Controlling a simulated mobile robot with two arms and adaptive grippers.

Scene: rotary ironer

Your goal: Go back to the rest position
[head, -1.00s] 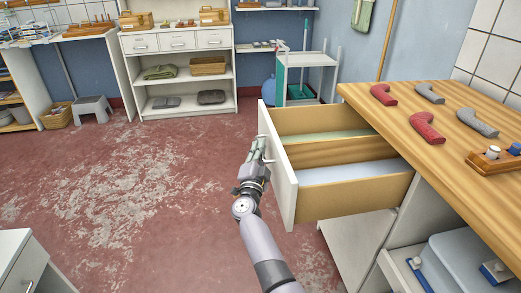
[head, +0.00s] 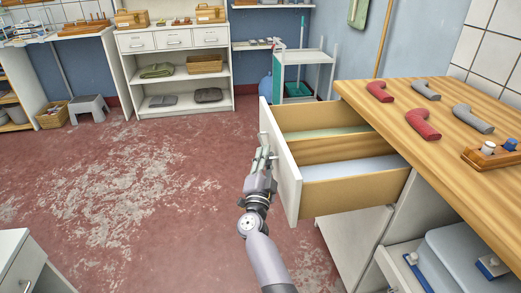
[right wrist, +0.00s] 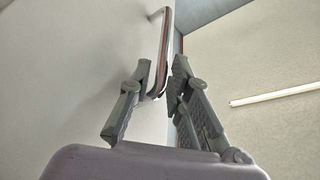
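The white-fronted wooden drawer (head: 289,175) stands pulled out under the wooden worktop, with its compartments showing. My right gripper (head: 262,154) is at the outer face of the drawer front, by its metal handle (head: 264,141). In the right wrist view the fingers (right wrist: 161,72) are apart, one on each side of the lower end of the chrome handle (right wrist: 166,45). Gaps show between the fingers and the bar, so the gripper looks open and not clamped. My left gripper is not in view.
The worktop (head: 376,113) at right carries red and grey bent pieces and a small wooden holder. A lower drawer (head: 388,262) with a grey-blue bin is also out. White shelves (head: 185,88) and a trolley (head: 318,75) stand behind.

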